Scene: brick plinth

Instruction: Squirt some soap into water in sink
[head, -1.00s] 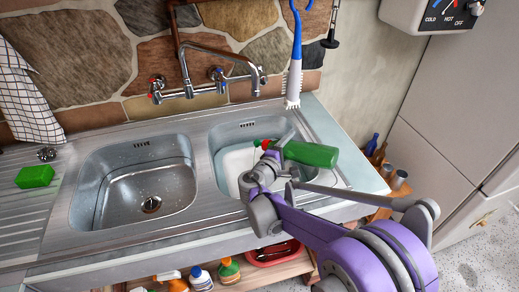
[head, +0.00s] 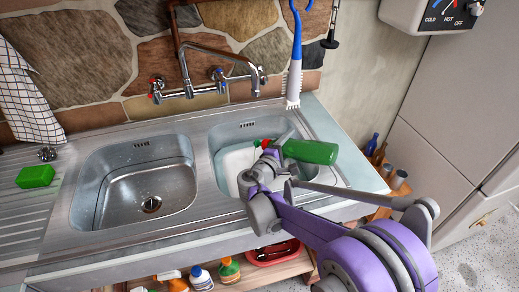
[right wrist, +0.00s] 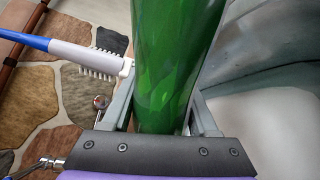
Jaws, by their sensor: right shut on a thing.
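A green soap bottle (head: 308,151) with a red cap lies nearly on its side above the right basin of the sink (head: 222,197), cap end to the left. My right gripper (head: 280,150) is shut on it; in the right wrist view the green bottle (right wrist: 172,65) stands between both fingers. The right basin holds something white (head: 236,163), partly hidden by my arm; I cannot tell whether it is water or a dish. No soap stream is visible. The left basin (head: 150,185) looks empty with wet drops. My left gripper is not in view.
A tap (head: 215,65) is on the stone wall behind the sink. A blue-handled brush (head: 294,75) hangs at the right basin's back. A green sponge (head: 35,176) lies on the left drainer. Bottles (head: 229,270) stand on the shelf below.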

